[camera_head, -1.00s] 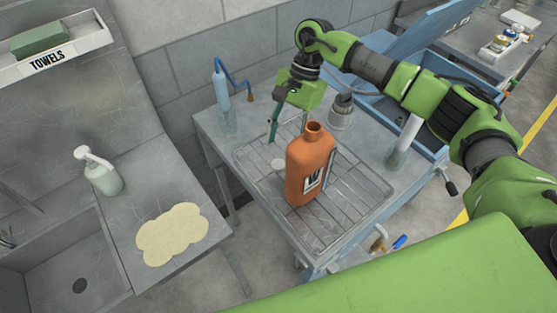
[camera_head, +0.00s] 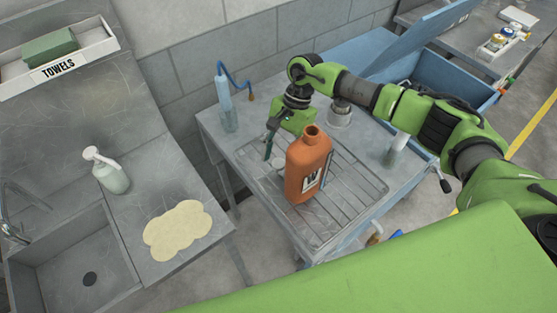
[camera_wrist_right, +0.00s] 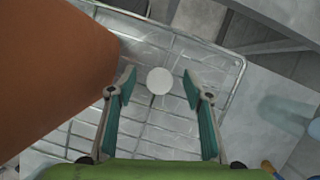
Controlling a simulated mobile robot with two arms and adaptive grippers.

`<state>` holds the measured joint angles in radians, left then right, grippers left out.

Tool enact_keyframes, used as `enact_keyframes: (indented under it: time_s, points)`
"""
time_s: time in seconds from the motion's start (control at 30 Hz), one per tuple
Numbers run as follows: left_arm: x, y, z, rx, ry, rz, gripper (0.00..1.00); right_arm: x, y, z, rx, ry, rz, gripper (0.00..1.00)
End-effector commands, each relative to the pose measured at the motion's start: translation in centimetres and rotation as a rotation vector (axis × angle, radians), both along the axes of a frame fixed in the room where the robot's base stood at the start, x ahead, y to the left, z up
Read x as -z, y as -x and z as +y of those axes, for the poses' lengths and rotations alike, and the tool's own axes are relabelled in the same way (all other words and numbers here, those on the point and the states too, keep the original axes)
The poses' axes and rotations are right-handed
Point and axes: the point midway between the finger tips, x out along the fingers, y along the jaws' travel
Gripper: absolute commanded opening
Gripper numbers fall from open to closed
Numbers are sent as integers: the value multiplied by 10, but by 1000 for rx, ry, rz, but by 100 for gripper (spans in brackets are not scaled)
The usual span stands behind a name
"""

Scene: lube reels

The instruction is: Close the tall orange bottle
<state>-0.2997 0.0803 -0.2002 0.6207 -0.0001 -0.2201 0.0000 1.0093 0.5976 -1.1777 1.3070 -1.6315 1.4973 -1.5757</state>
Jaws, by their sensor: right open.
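The tall orange bottle (camera_head: 307,170) stands upright on a wire rack (camera_head: 345,200), its neck open with no cap on it. In the right wrist view, the bottle (camera_wrist_right: 50,70) fills the upper left. A small round white disc, seemingly the cap (camera_wrist_right: 159,81), lies on the rack beside the bottle. My right gripper (camera_wrist_right: 159,84) is open, with one finger on each side of the disc in that view and nothing held. In the head view, the right gripper (camera_head: 276,152) points down behind and left of the bottle. My left gripper is not in view.
A blue-topped clear bottle (camera_head: 225,105) stands at the rack table's back left corner. A grey container (camera_head: 340,112) is behind the bottle, and a clear cylinder (camera_head: 395,150) is to the right.

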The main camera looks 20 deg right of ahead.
Motion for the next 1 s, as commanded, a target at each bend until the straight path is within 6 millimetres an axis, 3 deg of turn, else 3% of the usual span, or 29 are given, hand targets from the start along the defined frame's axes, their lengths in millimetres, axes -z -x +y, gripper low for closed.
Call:
enact_keyframes:
  time_s: [0.23, 0.37, 0.77, 1.0]
  points:
    - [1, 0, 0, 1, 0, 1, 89, 0, 0, 0, 0, 0, 0, 46]
    - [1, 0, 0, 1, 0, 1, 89, 0, 0, 0, 0, -1, 1, 18]
    - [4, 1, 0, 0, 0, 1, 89, -3, -1, 0, 1, -1, -2, 18]
    - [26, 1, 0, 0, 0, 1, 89, -41, -2, 0, 0, -1, -5, 18]
